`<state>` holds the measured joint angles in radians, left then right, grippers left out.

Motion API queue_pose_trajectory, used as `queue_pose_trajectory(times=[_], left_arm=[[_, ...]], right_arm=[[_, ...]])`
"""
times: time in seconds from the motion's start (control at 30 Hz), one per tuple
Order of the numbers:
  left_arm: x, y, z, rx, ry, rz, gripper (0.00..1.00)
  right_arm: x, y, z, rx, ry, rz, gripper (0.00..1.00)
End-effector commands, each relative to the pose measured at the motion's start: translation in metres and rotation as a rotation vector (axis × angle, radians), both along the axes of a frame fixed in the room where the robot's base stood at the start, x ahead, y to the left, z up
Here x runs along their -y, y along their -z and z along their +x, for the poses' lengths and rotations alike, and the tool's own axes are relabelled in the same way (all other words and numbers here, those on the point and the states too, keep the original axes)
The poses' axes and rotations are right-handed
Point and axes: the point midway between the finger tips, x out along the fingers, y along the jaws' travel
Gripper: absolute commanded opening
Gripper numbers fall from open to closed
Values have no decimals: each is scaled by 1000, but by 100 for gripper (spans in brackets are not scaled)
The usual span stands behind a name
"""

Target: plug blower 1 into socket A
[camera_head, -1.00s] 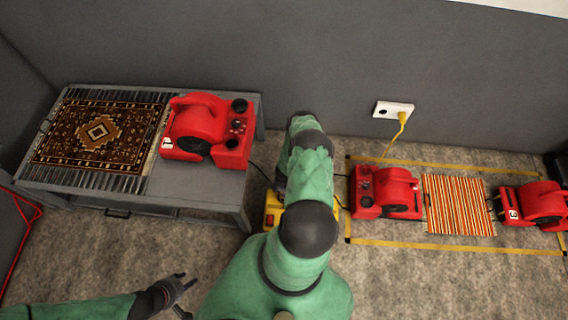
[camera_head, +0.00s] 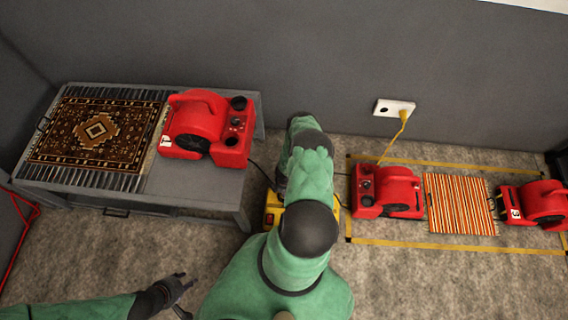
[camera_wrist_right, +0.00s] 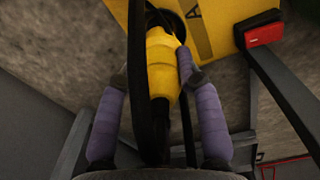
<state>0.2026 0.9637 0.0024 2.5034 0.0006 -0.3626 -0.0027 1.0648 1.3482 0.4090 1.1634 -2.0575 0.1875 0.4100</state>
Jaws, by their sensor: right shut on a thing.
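Blower 1 (camera_head: 200,128), red with a white label, sits on the right part of the grey table. In the right wrist view my right gripper (camera_wrist_right: 157,78) is shut on a yellow plug (camera_wrist_right: 161,65) with a black cable. The plug's front end lies at a round dark socket (camera_wrist_right: 178,22) beside the letter A on the yellow power box (camera_wrist_right: 219,25). I cannot tell how deep it sits. In the head view my right arm hides the plug and most of the power box (camera_head: 272,208). My left gripper (camera_head: 181,292) is open and empty, low at the left.
A patterned rug (camera_head: 97,132) lies on the table (camera_head: 200,195). Two more red blowers (camera_head: 388,192) (camera_head: 538,205) flank a striped rug (camera_head: 460,204) inside yellow floor tape. A wall outlet (camera_head: 394,108) holds a yellow cord. Carpet in front is clear.

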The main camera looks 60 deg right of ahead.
Motion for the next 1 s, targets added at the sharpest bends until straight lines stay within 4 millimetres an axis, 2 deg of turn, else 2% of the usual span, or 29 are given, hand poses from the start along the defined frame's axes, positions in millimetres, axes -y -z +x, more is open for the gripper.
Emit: queue_pose_trajectory(times=[0.43,1.0], left_arm=[[0,0,0,0,0,0,40],[0,3,0,0,0,0,40]], right_arm=[[1,1,0,0,0,0,0],[1,13,0,0,0,0,0]])
